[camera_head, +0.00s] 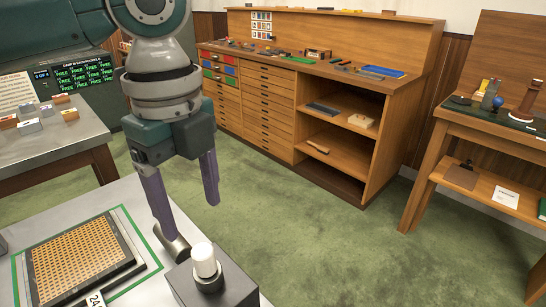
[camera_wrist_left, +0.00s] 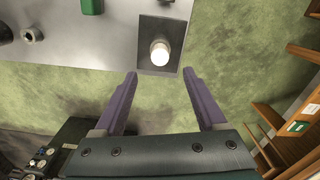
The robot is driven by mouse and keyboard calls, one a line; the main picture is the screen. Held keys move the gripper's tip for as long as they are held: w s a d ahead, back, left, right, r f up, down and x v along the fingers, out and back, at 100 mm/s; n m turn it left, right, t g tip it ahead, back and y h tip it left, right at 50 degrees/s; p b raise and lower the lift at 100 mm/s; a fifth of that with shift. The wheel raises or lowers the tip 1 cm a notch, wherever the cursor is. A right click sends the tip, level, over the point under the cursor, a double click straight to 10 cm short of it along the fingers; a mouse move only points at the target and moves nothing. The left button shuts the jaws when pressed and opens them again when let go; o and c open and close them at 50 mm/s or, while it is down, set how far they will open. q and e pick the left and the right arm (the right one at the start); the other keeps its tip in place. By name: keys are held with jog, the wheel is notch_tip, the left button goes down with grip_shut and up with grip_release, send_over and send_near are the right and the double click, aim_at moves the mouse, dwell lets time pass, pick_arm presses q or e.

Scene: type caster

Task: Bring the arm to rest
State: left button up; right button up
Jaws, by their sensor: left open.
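My left gripper (camera_head: 194,222) hangs from the left arm near the front table's right end, its two purple fingers spread apart with nothing between them. The left wrist view also shows the open gripper (camera_wrist_left: 166,98), with green floor between the fingers. A dark block with a white-topped knob (camera_head: 204,260) stands at the table corner, just beyond the fingertips in the left wrist view (camera_wrist_left: 160,52). A short metal cylinder (camera_head: 177,248) shows by the left fingertip in the head view; I cannot tell if they touch. My right gripper is in neither view.
The front table (camera_head: 125,195) carries a matrix tray (camera_head: 80,262) in a green outline and a tag marked 24. A side table (camera_head: 60,150) with small blocks is at left. A wooden cabinet (camera_head: 262,105) stands behind, a wooden desk (camera_head: 455,118) at right. Green floor (camera_head: 310,250) is clear.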

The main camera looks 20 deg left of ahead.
pick_arm(q)
jog(key=s+d+f+n+t+h, duration=0.1)
jog(key=s+d+f+n, duration=0.15)
jog(key=s+d, duration=0.2)
jog(key=s+d+f+n+t+h, duration=0.1)
jog(key=s+d+f+n+h, duration=0.15)
jog(key=d, duration=0.35)
jog(key=s+a+n+t+y, duration=0.25)
jog(key=s+a+n, duration=0.45)
jog(key=n, duration=0.5)
notch_tip(320, 180, up, 37)
jog(key=s+n+p, duration=0.1)
jog(key=s+p, duration=0.1)
jog(key=p, duration=3.5)
jog(key=shift+a+r+g+y, duration=0.2)
jog(key=shift+g+y, duration=0.2)
jog(key=shift+g, duration=0.05)
